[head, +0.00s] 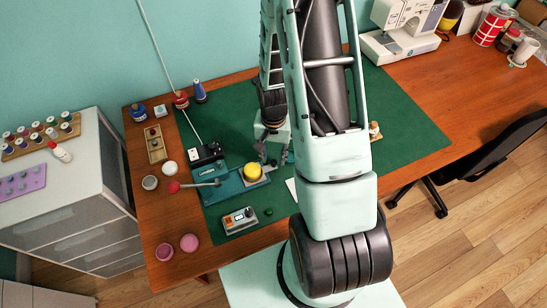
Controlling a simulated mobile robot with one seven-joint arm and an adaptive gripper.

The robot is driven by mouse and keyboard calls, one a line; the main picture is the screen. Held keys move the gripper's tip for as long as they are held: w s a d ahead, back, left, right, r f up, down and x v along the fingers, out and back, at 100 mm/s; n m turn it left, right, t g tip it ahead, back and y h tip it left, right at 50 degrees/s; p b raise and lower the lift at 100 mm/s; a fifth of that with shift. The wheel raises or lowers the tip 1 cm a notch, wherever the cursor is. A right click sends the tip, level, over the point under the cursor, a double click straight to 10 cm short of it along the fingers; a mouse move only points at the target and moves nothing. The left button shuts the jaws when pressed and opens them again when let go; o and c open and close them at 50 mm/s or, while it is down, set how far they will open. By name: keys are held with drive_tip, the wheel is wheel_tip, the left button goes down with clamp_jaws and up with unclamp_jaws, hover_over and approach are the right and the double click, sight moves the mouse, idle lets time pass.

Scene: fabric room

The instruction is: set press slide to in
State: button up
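A teal press-like device (229,192) sits on the left part of the green mat. A lever with a red ball knob (174,187) sticks out to its left. A round yellow part (252,172) sits on a grey plate at its right end. I cannot tell for sure which part is the slide or how far in it stands. My gripper (264,157) points down just behind and above the yellow part, seemingly apart from it. Its fingers are small and partly hidden by my arm, so I cannot see whether they are open.
A black-and-white box (206,154) stands behind the device. A grey control box (240,220) is in front. Pink round containers (189,243), a wooden tray (155,144) and spools (181,99) are to the left. My arm hides the mat's middle; the mat's right (408,125) is clear.

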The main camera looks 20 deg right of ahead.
drive_tip(key=shift+f, duration=0.85)
drive_tip(key=shift+c, duration=0.5)
clamp_jaws()
